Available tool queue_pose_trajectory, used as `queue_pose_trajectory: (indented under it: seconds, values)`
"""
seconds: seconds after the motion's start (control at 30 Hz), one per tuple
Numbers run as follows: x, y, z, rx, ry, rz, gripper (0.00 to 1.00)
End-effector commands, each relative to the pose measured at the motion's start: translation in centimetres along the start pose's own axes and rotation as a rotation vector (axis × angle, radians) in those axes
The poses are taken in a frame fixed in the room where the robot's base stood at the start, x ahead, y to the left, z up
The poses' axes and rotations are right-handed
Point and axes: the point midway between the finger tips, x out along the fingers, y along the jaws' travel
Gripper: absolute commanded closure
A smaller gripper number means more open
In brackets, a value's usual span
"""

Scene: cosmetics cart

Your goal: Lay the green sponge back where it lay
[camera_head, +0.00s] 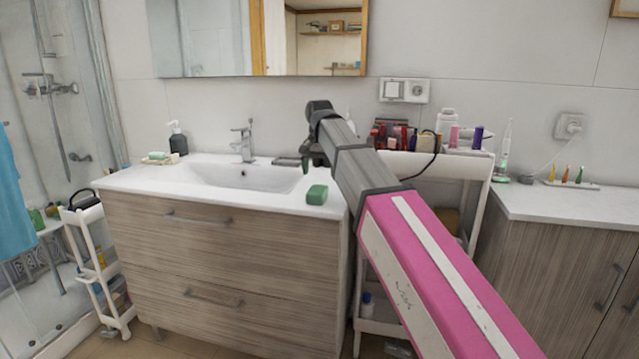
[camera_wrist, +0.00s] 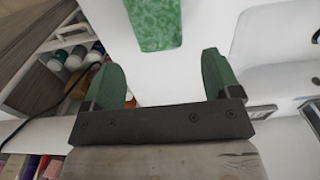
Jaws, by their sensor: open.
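The green sponge (camera_head: 317,194) lies on the white washbasin counter (camera_head: 262,199), near its front right corner. In the wrist view the sponge (camera_wrist: 155,22) shows at the top middle, mottled green, beyond my fingertips. My gripper (camera_head: 316,157) is over the right part of the counter, behind and above the sponge in the head view. In the wrist view my gripper (camera_wrist: 159,62) has its two green fingers wide apart, with only white surface between them. It is empty and apart from the sponge.
A small dark flat item (camera_head: 287,161) lies right of the tap (camera_head: 244,140). A white cart (camera_head: 462,167) crowded with bottles stands right of the counter.

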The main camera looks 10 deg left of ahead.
Motion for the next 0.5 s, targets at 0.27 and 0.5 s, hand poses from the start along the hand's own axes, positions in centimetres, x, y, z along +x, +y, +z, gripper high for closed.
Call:
queue_pose_trajectory:
  seconds: [0.27, 0.5]
  values:
    - [-4.5, -0.1, -0.1, 0.000, 0.001, -0.001, 0.17]
    - [-5.9, 0.0, 0.0, 0.000, -0.001, 0.000, 0.17]
